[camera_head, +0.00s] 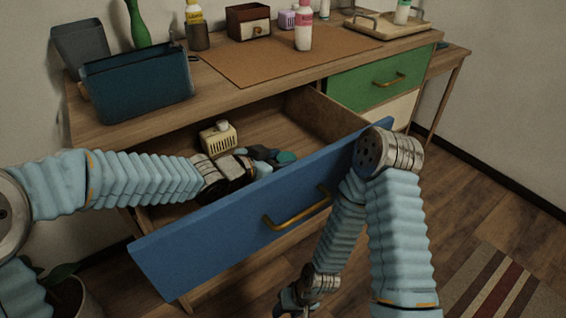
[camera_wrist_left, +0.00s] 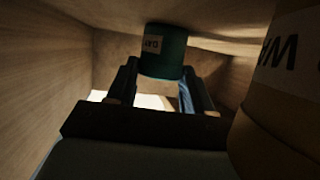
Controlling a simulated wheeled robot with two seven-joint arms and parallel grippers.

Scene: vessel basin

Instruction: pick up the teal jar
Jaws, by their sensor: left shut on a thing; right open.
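The teal jar (camera_wrist_left: 162,58) is between the two fingers of my left gripper (camera_wrist_left: 160,80) in the left wrist view, and part of its pale label shows. In the head view a small teal part of the jar (camera_head: 286,157) shows past my left gripper (camera_head: 268,154), inside the open blue-fronted drawer (camera_head: 230,235). The gripper is shut on the jar. I cannot tell whether the jar touches the drawer floor. My right gripper (camera_head: 292,298) is open and empty, low in front of the drawer, partly cut off by the frame edge.
A cream container (camera_head: 218,138) stands in the drawer behind my left gripper; a tan labelled one (camera_wrist_left: 285,110) is close at right in the wrist view. The drawer walls enclose the gripper. A dark blue bin (camera_head: 140,88) and bottles, including a pink-white one (camera_head: 303,35), stand on top.

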